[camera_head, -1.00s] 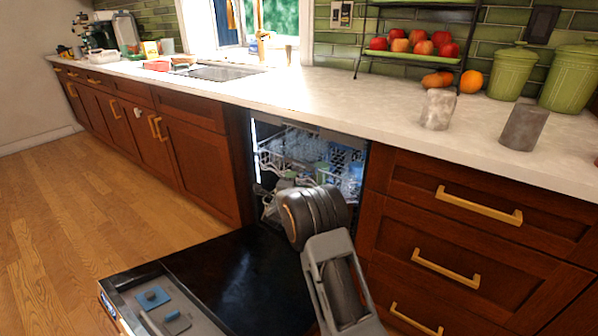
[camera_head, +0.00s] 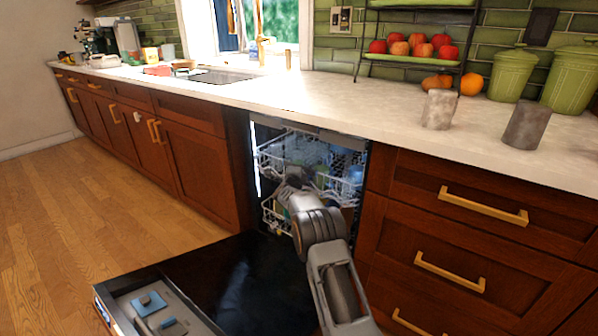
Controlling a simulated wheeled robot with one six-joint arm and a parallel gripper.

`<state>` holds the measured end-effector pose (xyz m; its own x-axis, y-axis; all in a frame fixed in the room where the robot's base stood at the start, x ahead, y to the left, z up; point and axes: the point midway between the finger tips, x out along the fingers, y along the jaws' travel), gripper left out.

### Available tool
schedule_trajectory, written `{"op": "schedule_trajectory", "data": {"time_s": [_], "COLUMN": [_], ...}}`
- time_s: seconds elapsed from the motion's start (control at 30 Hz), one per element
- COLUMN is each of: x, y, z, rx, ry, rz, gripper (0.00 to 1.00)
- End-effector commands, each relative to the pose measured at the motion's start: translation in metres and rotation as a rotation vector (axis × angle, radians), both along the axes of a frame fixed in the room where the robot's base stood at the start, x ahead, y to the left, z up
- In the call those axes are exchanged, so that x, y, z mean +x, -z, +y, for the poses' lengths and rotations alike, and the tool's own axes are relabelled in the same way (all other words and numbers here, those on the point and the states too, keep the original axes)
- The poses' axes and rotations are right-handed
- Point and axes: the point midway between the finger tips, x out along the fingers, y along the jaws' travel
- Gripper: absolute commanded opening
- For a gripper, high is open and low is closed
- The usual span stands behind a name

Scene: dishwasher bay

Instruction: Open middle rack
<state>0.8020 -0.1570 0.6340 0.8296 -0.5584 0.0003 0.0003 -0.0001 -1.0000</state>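The dishwasher stands open under the counter, its dark door (camera_head: 228,270) folded down flat in front. White wire racks show inside the bay. An upper rack (camera_head: 275,160) holds glasses and other dishes, and part of a lower rack (camera_head: 277,215) shows below it. My arm reaches over the door to the bay opening. My gripper (camera_head: 293,186) is at the front of the racks, close to the upper rack's lower front edge. It is small and dark here, so I cannot tell whether its fingers are open or touching a rack. My arm hides part of the lower rack.
Wooden drawers (camera_head: 450,265) with protruding brass handles stand right of the bay, and cabinets (camera_head: 195,165) stand left. The counter (camera_head: 330,105) overhangs the opening. Two grey cups, green canisters and a fruit stand are on it. The wooden floor (camera_head: 75,215) at left is clear.

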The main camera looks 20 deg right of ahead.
Motion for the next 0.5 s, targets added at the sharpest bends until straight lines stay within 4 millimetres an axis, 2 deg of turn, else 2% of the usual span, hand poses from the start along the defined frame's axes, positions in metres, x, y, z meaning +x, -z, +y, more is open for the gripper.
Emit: {"op": "schedule_trajectory", "data": {"time_s": [0.23,0.5], "x": [0.0002,0.0001], "y": [0.0001,0.0001], "z": [-0.0003,-0.0002], "rx": [0.000,0.000], "ry": [0.000,0.000], "rz": [0.000,0.000], "gripper": [0.51,0.26]}}
